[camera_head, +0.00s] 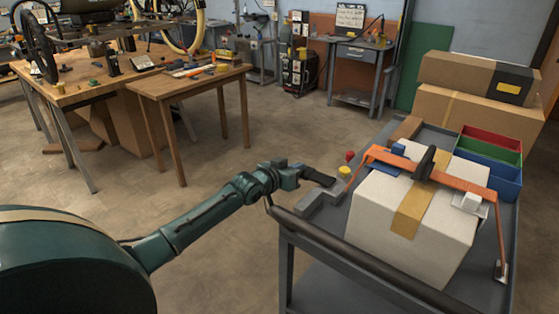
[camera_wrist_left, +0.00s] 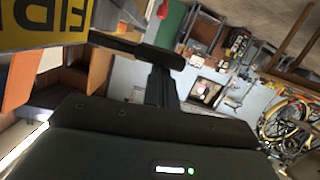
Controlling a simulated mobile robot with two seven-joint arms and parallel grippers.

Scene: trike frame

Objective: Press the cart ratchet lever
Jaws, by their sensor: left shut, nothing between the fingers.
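A dark upright piece (camera_head: 425,163), which looks like the ratchet lever, stands on the orange strap (camera_head: 455,182) across the white box (camera_head: 385,215). The box rides on the grey cart (camera_head: 300,232) at the right of the head view. My left gripper (camera_head: 322,177) is shut and empty. It is left of the box, near the cart's left rim, and apart from the dark piece. In the left wrist view its dark fingers (camera_wrist_left: 160,72) show near the middle; the lever cannot be made out there. My right gripper is not in view.
Red, green and blue bins (camera_head: 490,155) stand behind the box. A red knob (camera_head: 350,156) and yellow knob (camera_head: 344,172) are near my left gripper. A yellow lettered label (camera_wrist_left: 45,22) fills the wrist view's upper left corner. Wooden tables (camera_head: 180,85) stand at the left; floor between is clear.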

